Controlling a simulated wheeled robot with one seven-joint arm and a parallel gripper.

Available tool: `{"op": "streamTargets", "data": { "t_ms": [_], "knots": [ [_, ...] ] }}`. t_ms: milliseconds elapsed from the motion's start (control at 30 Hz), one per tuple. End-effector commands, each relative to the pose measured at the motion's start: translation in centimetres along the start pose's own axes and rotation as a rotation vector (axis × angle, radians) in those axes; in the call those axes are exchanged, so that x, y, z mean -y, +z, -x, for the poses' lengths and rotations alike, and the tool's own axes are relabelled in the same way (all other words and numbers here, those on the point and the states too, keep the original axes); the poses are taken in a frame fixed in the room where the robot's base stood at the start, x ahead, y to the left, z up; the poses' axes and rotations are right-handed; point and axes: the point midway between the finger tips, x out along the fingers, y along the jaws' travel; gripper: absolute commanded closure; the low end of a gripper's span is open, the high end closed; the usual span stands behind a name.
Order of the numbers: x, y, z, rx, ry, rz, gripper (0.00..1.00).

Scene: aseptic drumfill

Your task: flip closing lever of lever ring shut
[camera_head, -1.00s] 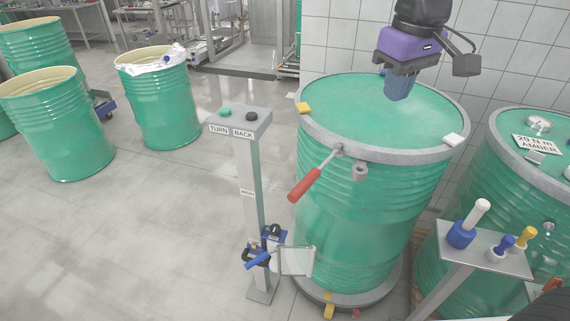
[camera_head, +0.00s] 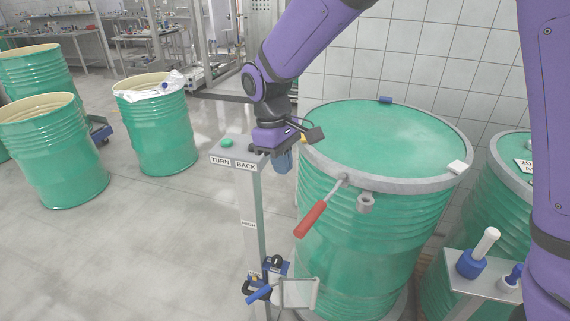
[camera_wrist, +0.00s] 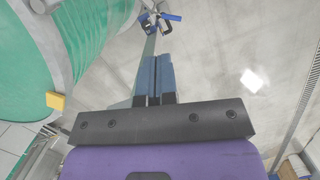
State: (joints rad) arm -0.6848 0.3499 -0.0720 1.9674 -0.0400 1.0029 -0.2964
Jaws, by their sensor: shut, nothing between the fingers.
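The lever ring (camera_head: 441,183) is a grey band around the rim of the closed green drum (camera_head: 375,240). Its closing lever (camera_head: 311,218) has a red grip and sticks out from the front of the ring, slanting down to the left, away from the drum wall. A small grey lug (camera_head: 366,202) sits just right of the lever's pivot. My gripper (camera_head: 284,166) is shut and empty, pointing down beside the drum's left rim, above and left of the lever, apart from it. In the wrist view, the blue fingers (camera_wrist: 154,80) are together; the red grip does not show there.
A post with TURN and BACK buttons (camera_head: 236,152) stands close to my gripper, partly behind it. A yellow block (camera_wrist: 55,101), a white block (camera_head: 457,167) and a blue block (camera_head: 385,99) sit at the rim. A tool stand (camera_head: 470,290) is front right.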

Motion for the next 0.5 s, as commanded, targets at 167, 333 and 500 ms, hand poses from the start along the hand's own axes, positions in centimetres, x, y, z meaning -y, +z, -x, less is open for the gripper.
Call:
{"op": "streamTargets", "data": {
  "t_ms": [167, 333, 500],
  "knots": [
    [0.0, 0.1, -3.5, 0.004, -0.001, 0.0, 1.0],
    [0.0, 0.1, -6.6, 0.003, -0.001, -0.001, 1.0],
    [0.0, 1.6, -8.4, 0.001, -0.001, -0.002, 1.0]
  ]
}}
